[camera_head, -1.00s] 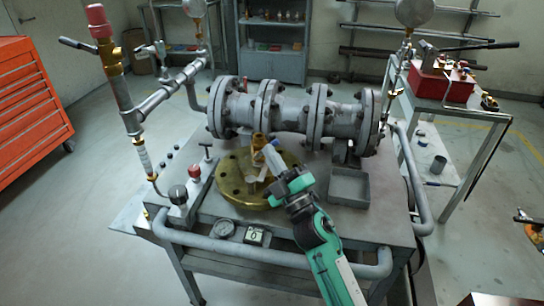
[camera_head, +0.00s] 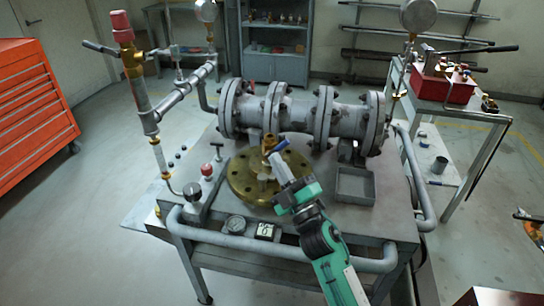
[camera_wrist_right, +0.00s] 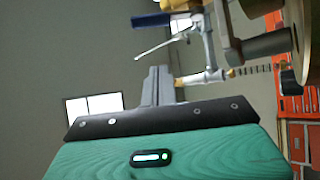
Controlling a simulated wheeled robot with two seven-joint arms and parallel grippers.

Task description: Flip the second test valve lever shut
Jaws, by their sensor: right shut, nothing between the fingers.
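A small brass valve (camera_head: 268,142) with a blue lever (camera_head: 284,146) stands on the round brass flange (camera_head: 240,188) on the bench. The blue lever sticks out to the right and slightly up. My right gripper (camera_head: 277,160) is shut and empty, its tips just below the lever; I cannot tell whether they touch it. In the right wrist view, the shut fingers (camera_wrist_right: 158,82) point up toward a blue lever (camera_wrist_right: 152,20). A black lever (camera_head: 98,47) sits by the red-capped pipe at the left. Nothing marks which lever is the second test valve's. My left gripper is out of view.
A grey flanged pipe assembly (camera_head: 300,116) spans the back of the bench. A grey tray (camera_head: 355,186) lies to the right of the flange. A gauge (camera_head: 235,224) and a small display (camera_head: 266,230) are at the front. A red pump box (camera_head: 440,88) stands on the side cart.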

